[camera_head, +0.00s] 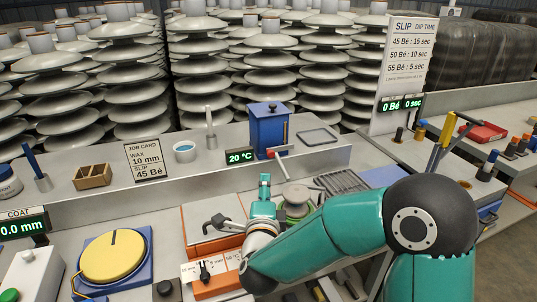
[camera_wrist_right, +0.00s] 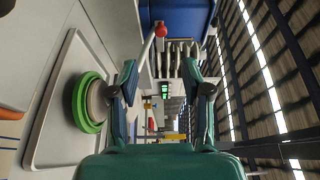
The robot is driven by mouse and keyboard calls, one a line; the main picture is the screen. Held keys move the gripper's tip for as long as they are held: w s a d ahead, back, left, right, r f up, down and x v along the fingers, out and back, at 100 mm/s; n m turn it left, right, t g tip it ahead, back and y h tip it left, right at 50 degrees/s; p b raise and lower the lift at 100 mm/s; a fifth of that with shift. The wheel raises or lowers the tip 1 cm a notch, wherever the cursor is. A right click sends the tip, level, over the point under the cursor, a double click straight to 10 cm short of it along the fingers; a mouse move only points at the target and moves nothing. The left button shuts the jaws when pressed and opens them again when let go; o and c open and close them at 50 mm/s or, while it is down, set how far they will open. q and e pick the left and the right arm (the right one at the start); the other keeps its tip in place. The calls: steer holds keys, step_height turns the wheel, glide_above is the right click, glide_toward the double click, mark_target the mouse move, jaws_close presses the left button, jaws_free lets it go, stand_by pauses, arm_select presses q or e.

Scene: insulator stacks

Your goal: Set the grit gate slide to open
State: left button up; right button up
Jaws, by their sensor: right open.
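A blue hopper box (camera_head: 269,130) stands on the raised shelf at the back. A pale rod with a red knob (camera_head: 277,154) shows at its foot; I cannot tell for sure that it is the grit gate slide, or its setting. In the right wrist view the red knob (camera_wrist_right: 161,29) is beside the blue box (camera_wrist_right: 185,12). My right gripper (camera_head: 265,188) is in front of and below the hopper. Its fingers (camera_wrist_right: 166,85) are apart in the wrist view with nothing clearly between them. My left gripper is not in view.
A grey insulator piece (camera_head: 296,197) is close to the right gripper. A green ring (camera_wrist_right: 88,103) sits on a pale tray in the wrist view. A temperature display (camera_head: 241,157) stands left of the hopper. A yellow disc (camera_head: 112,256) is at the left.

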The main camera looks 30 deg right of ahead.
mark_target(271, 156)
steer(key=p+x, duration=0.1)
steer(key=x, duration=0.9)
steer(key=p+x, duration=0.1)
steer(key=x, duration=0.4)
steer(key=shift+s+d+p, duration=0.2)
steer(key=shift+d+p, duration=0.1)
steer(key=shift+d, duration=0.2)
steer(key=shift+f, duration=0.1)
jaws_close()
